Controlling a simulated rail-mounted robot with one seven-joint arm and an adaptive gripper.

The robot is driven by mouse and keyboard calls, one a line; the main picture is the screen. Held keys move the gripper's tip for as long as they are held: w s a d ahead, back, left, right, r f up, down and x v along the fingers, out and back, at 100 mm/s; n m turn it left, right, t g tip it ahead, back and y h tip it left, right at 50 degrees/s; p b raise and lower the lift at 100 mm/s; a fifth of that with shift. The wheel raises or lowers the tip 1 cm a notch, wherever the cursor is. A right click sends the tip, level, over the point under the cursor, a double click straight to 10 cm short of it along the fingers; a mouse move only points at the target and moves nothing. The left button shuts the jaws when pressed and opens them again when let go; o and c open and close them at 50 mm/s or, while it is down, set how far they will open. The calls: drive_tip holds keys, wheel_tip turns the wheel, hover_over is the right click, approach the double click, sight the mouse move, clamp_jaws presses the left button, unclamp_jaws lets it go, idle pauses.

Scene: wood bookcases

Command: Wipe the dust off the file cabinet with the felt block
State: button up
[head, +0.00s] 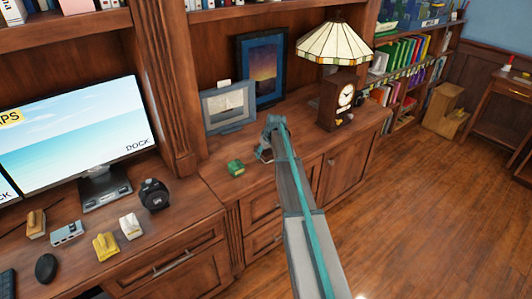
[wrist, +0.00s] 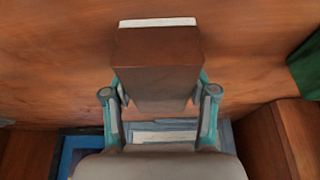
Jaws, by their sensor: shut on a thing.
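My gripper (head: 268,143) is over the top of the wooden cabinet (head: 214,185), which has drawers and doors below; I take it as the file cabinet. In the wrist view my gripper (wrist: 160,92) is shut on the felt block (wrist: 158,60), a brown block with a thin white layer at its far end. The fingers grip its two sides. In the head view only a small part of the block (head: 265,155) shows below the fingers. I cannot tell whether it touches the cabinet top. No dust is clearly visible; my arm hides part of the top.
A green box (head: 235,168) sits left of my gripper. Behind stand a grey picture frame (head: 228,106) and a blue one (head: 262,68). A clock (head: 338,99) and a lamp (head: 335,45) stand to the right. A desk with a monitor (head: 84,138) is at left.

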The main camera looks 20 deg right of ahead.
drive_tip(key=shift+s+a, duration=0.1)
drive_tip(key=shift+a, duration=0.3)
wheel_tip(320, 180, up, 2)
drive_tip(key=shift+a+r+p, duration=0.15)
drive_tip(key=shift+r+p, duration=0.1)
drive_tip(key=shift+p, duration=0.15)
drive_tip(key=shift+r, duration=0.35)
drive_tip(key=shift+r+p, duration=1.1)
drive_tip(key=shift+r, duration=1.35)
